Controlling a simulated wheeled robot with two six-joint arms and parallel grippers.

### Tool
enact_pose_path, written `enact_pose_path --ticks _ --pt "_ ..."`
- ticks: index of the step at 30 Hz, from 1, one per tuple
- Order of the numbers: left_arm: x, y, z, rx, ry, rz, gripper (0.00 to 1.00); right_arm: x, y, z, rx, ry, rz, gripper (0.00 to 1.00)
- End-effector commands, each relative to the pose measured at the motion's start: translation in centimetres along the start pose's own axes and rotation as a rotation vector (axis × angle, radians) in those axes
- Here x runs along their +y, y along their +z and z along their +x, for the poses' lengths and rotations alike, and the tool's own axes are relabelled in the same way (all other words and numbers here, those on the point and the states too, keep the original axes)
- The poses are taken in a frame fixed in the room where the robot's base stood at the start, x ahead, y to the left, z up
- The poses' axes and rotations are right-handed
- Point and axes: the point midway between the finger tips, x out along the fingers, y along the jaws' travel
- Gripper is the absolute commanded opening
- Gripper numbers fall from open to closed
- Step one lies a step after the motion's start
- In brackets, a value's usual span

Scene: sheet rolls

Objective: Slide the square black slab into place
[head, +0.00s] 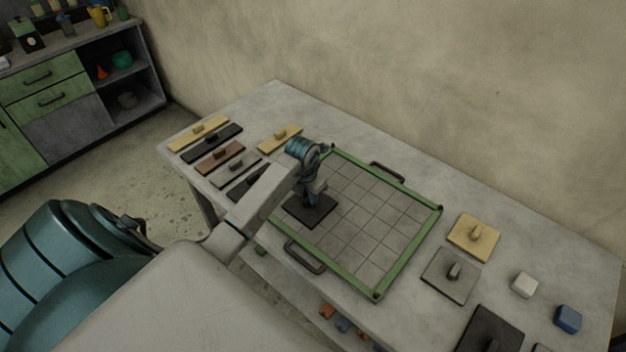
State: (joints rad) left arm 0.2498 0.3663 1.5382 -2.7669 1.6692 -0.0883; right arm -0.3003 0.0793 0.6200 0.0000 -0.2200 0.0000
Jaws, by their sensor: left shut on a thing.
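The square black slab (322,211) lies flat, or nearly so, at the left end of the gridded tray (410,252). My left gripper (311,198) reaches down over the slab and is shut on its knob, which the fingers hide. I cannot tell whether the slab touches the tray floor. The tray has a green rim and dark handles on two sides; my arm hides part of its left end. My right gripper is not in view.
Several knobbed strips, such as a black one (212,141), lie left of the tray. A yellow slab (473,236), a grey slab (449,275) and another black slab (490,331) lie right. White (525,285) and blue (568,319) blocks stand beyond. Most tray cells are bare.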

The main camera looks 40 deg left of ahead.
Motion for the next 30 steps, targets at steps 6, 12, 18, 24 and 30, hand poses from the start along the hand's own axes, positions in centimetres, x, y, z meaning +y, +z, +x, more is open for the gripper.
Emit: enact_pose_path --ticks 6,12,18,24,30 --pt "0.8 -0.7 -0.1 0.002 0.002 0.0 0.0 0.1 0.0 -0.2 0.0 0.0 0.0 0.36" --pt "1.3 -1.2 -0.1 0.002 0.002 0.0 0.0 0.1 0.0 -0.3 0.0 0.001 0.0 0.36" --pt "1.9 -1.8 -0.2 0.003 0.001 0.0 0.0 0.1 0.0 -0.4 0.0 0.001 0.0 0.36" --pt "2.5 -2.3 -0.3 0.001 0.003 0.0 0.0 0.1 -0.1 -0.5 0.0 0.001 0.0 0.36" --pt "3.0 -2.9 -0.3 0.002 0.001 0.0 0.0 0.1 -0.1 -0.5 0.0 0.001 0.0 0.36"
